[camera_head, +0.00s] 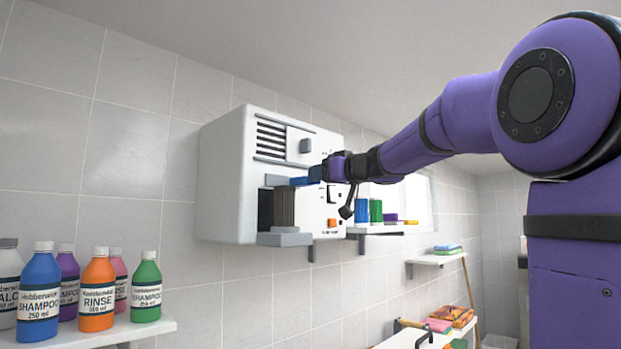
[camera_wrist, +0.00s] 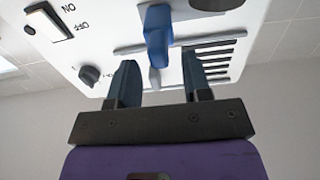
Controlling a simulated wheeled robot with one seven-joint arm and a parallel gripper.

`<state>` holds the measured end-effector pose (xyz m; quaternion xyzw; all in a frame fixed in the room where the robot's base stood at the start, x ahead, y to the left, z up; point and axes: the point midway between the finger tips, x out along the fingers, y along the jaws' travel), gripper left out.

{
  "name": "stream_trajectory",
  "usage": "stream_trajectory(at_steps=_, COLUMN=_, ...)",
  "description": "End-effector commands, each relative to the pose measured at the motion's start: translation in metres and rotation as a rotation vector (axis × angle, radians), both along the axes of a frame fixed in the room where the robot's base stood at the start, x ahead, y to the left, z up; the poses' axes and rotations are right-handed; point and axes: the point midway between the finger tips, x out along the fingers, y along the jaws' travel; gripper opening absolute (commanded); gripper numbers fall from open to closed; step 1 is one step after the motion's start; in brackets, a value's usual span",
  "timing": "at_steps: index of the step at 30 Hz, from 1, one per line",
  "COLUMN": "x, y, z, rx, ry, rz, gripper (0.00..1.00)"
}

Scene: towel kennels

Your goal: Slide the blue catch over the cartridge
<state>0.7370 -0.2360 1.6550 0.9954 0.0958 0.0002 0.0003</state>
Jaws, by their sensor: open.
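The cartridge (camera_head: 284,208) is a grey-brown block in the dark opening at the lower left of a white wall-mounted machine (camera_head: 225,180). The blue catch (camera_head: 301,181) is at the top right of the cartridge in the head view. In the wrist view the blue catch (camera_wrist: 157,32) sticks out from the machine face by a grey rail. My gripper (camera_head: 326,172) is close to the catch, on its right in the head view. In the wrist view my gripper (camera_wrist: 160,72) has its two fingers apart, with the catch's line between them. Contact cannot be told.
The machine has vent slots (camera_wrist: 215,60), an ON/OFF switch (camera_wrist: 50,20) and a dark knob (camera_wrist: 90,75). A grey ledge (camera_head: 285,239) juts out below the cartridge. Shampoo and rinse bottles stand on a shelf (camera_head: 120,333) at lower left. Another shelf with coloured items is behind my arm.

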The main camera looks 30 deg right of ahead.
Motion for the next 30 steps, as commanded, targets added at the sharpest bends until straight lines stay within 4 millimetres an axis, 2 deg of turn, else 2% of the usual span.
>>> stream_trajectory(at_steps=3, x=0.019, y=0.004, z=-0.001, rx=0.001, ry=0.001, rz=0.002, gripper=0.45)
stream_trajectory(at_steps=9, x=0.039, y=0.008, z=0.000, rx=0.000, ry=0.001, rz=0.000, gripper=0.45)
stream_trajectory(at_steps=20, x=0.044, y=0.009, z=0.000, rx=0.001, ry=0.000, rz=0.001, gripper=0.45)
stream_trajectory(at_steps=21, x=0.044, y=0.009, z=0.000, rx=0.001, ry=0.000, rz=0.001, gripper=0.42)
stream_trajectory(at_steps=27, x=0.044, y=0.009, z=0.000, rx=0.001, ry=0.000, rz=0.001, gripper=0.00)
stream_trajectory(at_steps=30, x=0.043, y=0.011, z=0.000, rx=0.001, ry=0.000, rz=0.001, gripper=0.00)
